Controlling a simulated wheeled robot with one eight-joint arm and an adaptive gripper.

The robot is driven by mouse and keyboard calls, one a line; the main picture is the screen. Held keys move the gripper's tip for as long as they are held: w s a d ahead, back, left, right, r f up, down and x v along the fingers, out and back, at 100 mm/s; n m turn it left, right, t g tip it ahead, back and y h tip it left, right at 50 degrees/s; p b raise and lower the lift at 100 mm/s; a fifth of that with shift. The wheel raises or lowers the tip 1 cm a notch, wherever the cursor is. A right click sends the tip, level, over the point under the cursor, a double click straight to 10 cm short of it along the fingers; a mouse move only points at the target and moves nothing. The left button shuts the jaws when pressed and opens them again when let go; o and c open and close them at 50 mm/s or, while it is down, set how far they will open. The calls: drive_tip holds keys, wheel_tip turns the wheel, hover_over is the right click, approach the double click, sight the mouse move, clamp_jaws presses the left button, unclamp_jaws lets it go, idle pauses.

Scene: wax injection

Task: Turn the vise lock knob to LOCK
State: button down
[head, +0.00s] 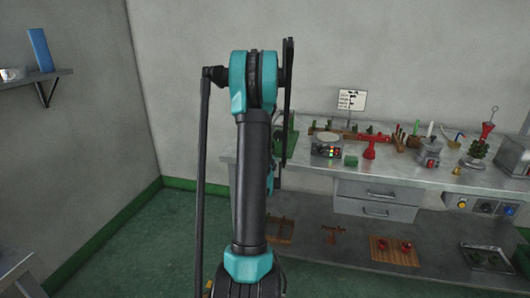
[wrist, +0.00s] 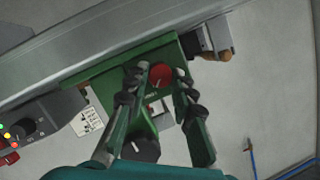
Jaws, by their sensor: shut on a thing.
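In the wrist view a round red knob (wrist: 160,75) sits on a green machine (wrist: 112,80), which I take for the vise with its lock knob. My gripper (wrist: 160,79) has one fingertip on each side of the red knob and is shut on it. A small pale label lies just below the knob; its print is too small to read, and I cannot tell which way the knob points. A black knob (wrist: 141,148) sits lower on the same machine, between the finger bases. In the head view the green machine (head: 289,140) is mostly hidden behind my arm.
A control box (wrist: 40,120) with lit buttons stands left of the machine in the wrist view. A wooden-handled tool (wrist: 226,54) lies to its right. In the head view, the steel bench (head: 400,177) holds a red stand (head: 371,147), a scale (head: 328,146) and several tools.

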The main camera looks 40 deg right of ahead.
drive_tip(key=c, duration=1.3)
unclamp_jaws()
drive_tip(key=shift+s, duration=0.1)
drive_tip(key=v, duration=1.2)
